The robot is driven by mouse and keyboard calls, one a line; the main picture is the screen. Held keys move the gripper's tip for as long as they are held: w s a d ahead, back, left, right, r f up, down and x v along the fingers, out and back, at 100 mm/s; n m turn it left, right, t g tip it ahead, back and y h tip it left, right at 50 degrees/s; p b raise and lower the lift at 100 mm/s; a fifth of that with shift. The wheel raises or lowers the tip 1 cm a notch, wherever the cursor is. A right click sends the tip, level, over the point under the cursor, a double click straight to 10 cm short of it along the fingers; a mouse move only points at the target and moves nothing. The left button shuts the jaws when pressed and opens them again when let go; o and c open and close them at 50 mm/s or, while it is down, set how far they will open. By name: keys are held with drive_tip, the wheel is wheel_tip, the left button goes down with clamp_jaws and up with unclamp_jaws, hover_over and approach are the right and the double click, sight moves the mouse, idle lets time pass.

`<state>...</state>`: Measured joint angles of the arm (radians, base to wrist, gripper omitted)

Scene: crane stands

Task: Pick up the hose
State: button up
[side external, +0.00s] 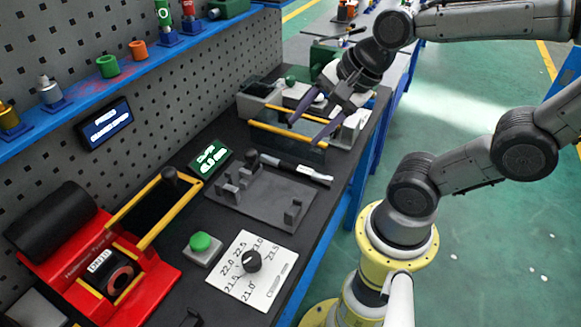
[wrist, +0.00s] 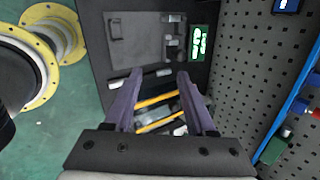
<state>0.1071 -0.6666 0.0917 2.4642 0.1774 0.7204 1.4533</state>
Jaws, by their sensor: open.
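My gripper (side external: 304,132) is open over a dark bin with yellow rails (side external: 264,126), with nothing seen between its fingers. In the wrist view my gripper (wrist: 159,75) has its two purple-grey fingers spread, and the yellow rails (wrist: 157,98) show between them. I cannot pick out the hose for certain. Small pale and dark parts lie in and around the bin, partly hidden by my fingers. A thick black cylinder (side external: 62,220) lies at the far left above the red machine.
A black and white bar-shaped tool (side external: 296,170) lies in front of the bin, beside a grey fixture plate (side external: 262,198). A red machine marked DN10 (side external: 125,275), a green button (side external: 201,242) and a dial plate (side external: 262,272) stand nearer. A blue shelf (side external: 150,65) runs along the pegboard.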

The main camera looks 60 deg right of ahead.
drive_tip(key=w+d+f+m, duration=0.3)
drive_tip(key=d+f+m, duration=0.15)
drive_tip(key=m, duration=0.85)
drive_tip(key=m+g, duration=0.2)
drive_tip(key=m, duration=0.2)
approach(292, 166)
drive_tip(key=f, duration=0.3)
drive_tip(key=shift+w+a+h, duration=0.3)
drive_tip(key=shift+w+h, duration=0.1)
drive_tip(key=shift+w+x, duration=0.15)
drive_tip(key=shift+x, duration=1.2)
drive_tip(key=shift+w+x, duration=0.1)
drive_tip(key=shift+x, duration=1.25)
drive_tip(key=shift+r, duration=0.15)
clamp_jaws()
